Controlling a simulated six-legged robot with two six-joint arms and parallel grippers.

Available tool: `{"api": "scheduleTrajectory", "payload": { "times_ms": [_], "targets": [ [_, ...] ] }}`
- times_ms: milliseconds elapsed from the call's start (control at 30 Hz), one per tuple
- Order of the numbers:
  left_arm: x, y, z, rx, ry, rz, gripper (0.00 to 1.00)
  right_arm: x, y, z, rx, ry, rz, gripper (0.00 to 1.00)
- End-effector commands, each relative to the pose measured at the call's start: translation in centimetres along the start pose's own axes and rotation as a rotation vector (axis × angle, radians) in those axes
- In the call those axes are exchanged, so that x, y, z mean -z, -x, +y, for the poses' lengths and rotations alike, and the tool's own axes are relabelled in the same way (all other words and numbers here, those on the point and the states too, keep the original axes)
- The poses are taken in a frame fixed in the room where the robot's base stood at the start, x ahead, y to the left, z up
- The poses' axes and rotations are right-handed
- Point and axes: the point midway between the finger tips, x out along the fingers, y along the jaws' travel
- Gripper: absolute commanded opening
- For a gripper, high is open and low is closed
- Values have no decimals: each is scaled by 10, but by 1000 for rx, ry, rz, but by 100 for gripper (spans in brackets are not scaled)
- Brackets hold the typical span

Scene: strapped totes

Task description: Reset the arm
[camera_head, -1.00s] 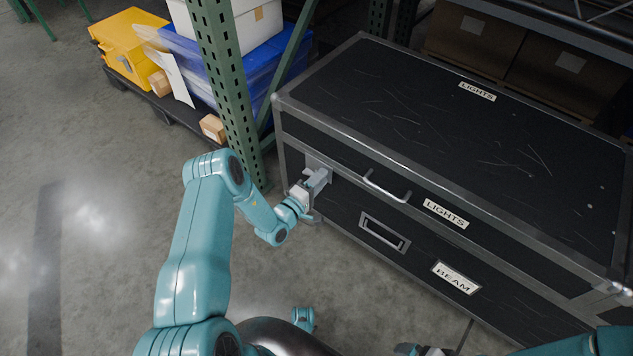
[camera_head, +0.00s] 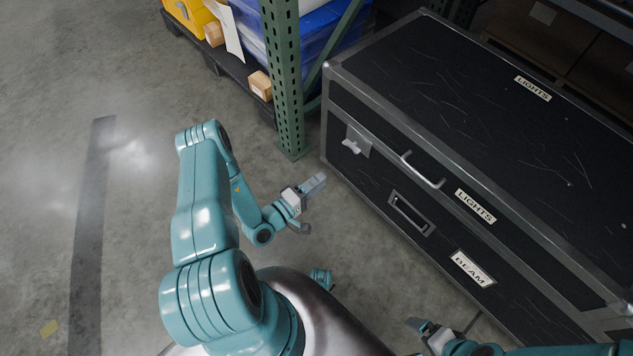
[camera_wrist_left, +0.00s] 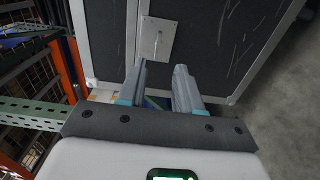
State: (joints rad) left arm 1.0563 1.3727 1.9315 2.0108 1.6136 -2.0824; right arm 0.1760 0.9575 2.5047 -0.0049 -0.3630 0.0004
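My left gripper (camera_head: 311,207) is open and empty, held in the air in front of the black case (camera_head: 450,110), apart from its latch. In the left wrist view the two fingers (camera_wrist_left: 160,85) stand apart with nothing between them. The latch (camera_head: 352,143), a silver plate with a small grey twist handle, is on the case's front near its left end. The latch plate also shows beyond the fingers in the left wrist view (camera_wrist_left: 156,40). My right gripper (camera_head: 428,330) is low at the bottom, near the case's front; its opening is unclear.
The case's front has a bar handle (camera_head: 422,170), a recessed handle (camera_head: 410,212) and "LIGHTS" and "BEAM" labels. A green rack post (camera_head: 283,80) stands left of the case, with blue (camera_head: 325,45) and yellow totes behind. Open concrete floor lies to the left.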

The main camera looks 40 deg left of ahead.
Motion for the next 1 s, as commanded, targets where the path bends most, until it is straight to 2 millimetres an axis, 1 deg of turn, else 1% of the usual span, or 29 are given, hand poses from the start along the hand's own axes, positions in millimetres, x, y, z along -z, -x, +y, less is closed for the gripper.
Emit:
{"api": "scheduleTrajectory", "payload": {
  "times_ms": [467,533,567,633,667,700,767,800,867,900,933,1000],
  "targets": [
    [0,0,0,1,1,-2,34,0,0,0,0,0,0,100],
    [-8,-2,1,6,19,-33,34,0,0,0,0,0,0,100],
    [-15,-4,2,9,36,-64,34,0,0,0,0,0,0,100],
    [-45,-9,7,33,102,-190,34,0,1,0,0,0,0,100],
    [-63,-10,10,51,138,-266,34,0,1,0,0,0,0,100],
    [-91,-9,14,88,192,-388,34,0,1,0,0,0,0,100],
    [-139,1,20,174,268,-599,34,0,2,-1,0,0,0,100],
    [-170,14,24,251,306,-748,34,0,2,-1,0,0,0,100],
    [-211,43,28,397,329,-969,34,0,3,-1,0,0,0,100],
    [-233,68,28,513,314,-1110,34,0,4,-1,0,0,0,100],
    [-244,87,27,607,286,-1205,34,0,4,-2,0,0,0,100],
    [-255,124,21,800,180,-1357,34,0,5,-2,0,0,0,100]
  ]
}}
